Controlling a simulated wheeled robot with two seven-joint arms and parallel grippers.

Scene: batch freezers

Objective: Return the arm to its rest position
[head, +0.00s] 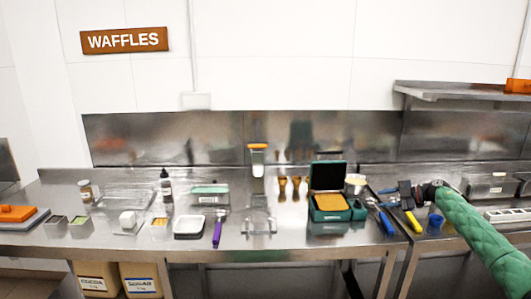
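My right arm, in a green quilted sleeve, comes in from the lower right of the head view. It ends in my black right gripper (403,195), over the right part of the steel counter. The gripper is small and seen at an angle, so I cannot tell whether it is open or shut. A yellow handle (412,221) shows just below it; I cannot tell whether they touch. My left gripper is not in view.
A green waffle maker (327,203) with its lid raised stands left of the gripper. A blue-handled tool (387,222) and a blue cup (435,221) are close by. A steel shelf (450,91) hangs above right. The steel counter (285,240) has clear room along its front.

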